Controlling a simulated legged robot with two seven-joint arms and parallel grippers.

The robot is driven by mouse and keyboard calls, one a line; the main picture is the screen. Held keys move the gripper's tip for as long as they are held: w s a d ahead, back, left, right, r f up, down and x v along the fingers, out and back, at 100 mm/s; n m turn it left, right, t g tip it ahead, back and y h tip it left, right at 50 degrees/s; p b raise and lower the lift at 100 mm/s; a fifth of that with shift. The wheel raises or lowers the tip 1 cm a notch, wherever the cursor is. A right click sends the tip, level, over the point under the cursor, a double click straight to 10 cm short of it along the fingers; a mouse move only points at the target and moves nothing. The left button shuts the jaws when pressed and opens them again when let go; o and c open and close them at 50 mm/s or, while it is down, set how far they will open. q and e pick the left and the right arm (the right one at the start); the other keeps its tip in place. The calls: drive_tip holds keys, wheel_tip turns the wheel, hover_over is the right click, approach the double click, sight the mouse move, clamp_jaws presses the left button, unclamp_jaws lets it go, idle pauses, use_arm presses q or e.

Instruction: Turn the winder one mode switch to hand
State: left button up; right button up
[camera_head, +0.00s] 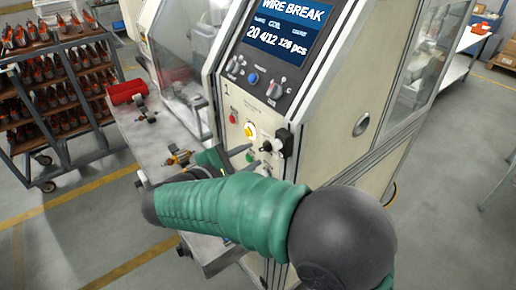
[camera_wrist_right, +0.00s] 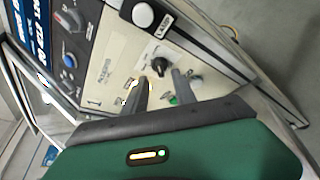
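The winder (camera_head: 315,125) has a control panel with a black rotary switch (camera_head: 266,146) low on its front. That switch also shows in the right wrist view (camera_wrist_right: 159,66); its marking is too small to read, so I cannot tell its position. My right gripper (camera_head: 247,158) is in front of the lower panel, its fingers apart and empty. In the right wrist view my right gripper (camera_wrist_right: 161,77) has a finger on each side below the black switch, and I cannot tell whether either touches it. My left gripper is not in view.
A screen (camera_head: 285,30) reads WIRE BREAK. Above the switch are grey knobs (camera_head: 274,89) and a blue button (camera_head: 253,78). A yellow-ringed button (camera_head: 250,131), a green button (camera_wrist_right: 173,100) and a LASER-labelled part (camera_wrist_right: 164,27) are close by. A red bin (camera_head: 126,92) stands on the metal shelf.

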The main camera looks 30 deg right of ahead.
sight(262, 150)
drive_tip(key=shift+x, duration=2.2)
clamp_jaws()
